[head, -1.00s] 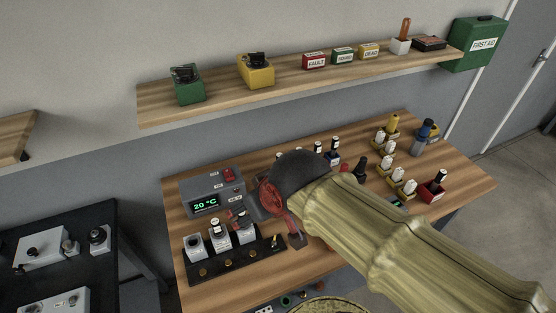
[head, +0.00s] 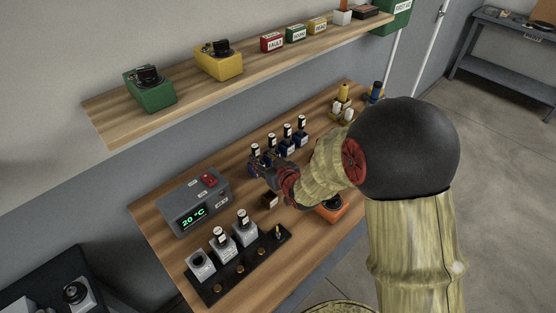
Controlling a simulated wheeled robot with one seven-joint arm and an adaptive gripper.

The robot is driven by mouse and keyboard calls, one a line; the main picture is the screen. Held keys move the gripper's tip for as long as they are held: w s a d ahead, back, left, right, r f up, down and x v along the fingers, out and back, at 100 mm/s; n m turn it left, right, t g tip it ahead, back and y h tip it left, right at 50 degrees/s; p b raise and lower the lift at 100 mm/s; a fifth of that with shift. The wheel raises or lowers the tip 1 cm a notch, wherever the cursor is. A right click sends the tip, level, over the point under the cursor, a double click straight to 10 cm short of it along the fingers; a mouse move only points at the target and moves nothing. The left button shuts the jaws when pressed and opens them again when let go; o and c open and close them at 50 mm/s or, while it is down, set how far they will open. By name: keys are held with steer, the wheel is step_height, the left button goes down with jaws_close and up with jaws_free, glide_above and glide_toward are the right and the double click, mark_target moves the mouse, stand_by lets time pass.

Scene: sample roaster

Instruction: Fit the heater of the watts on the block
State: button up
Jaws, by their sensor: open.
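Several heaters with white labels and black tops stand upright in a row of blue holders at the back of the table, one of them the rightmost heater (head: 302,124). My gripper (head: 262,168) is open at the left end of this row, close to the leftmost heater (head: 255,150); I cannot tell whether it touches it. Three grey metal blocks stand on a black base at the front left. The left block (head: 200,265) has an empty round hole on top. The middle block (head: 223,245) and right block (head: 244,232) each hold a labelled piece. Label writing is too small to read.
A grey control box (head: 194,203) with a red switch reads 20 °C. The black base (head: 238,272) carries brass knobs. An orange item (head: 331,208) lies below my arm. A wooden shelf (head: 125,141) with green and yellow boxes hangs above the table.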

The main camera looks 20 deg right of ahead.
mark_target(257, 154)
steer(key=shift+b+x, duration=0.75)
steer(key=shift+x, duration=3.15)
steer(key=shift+c, duration=1.2)
steer(key=c, duration=0.7)
jaws_close()
steer(key=o, duration=0.6)
jaws_free()
steer(key=shift+o, duration=1.3)
steer(key=shift+o, duration=1.4)
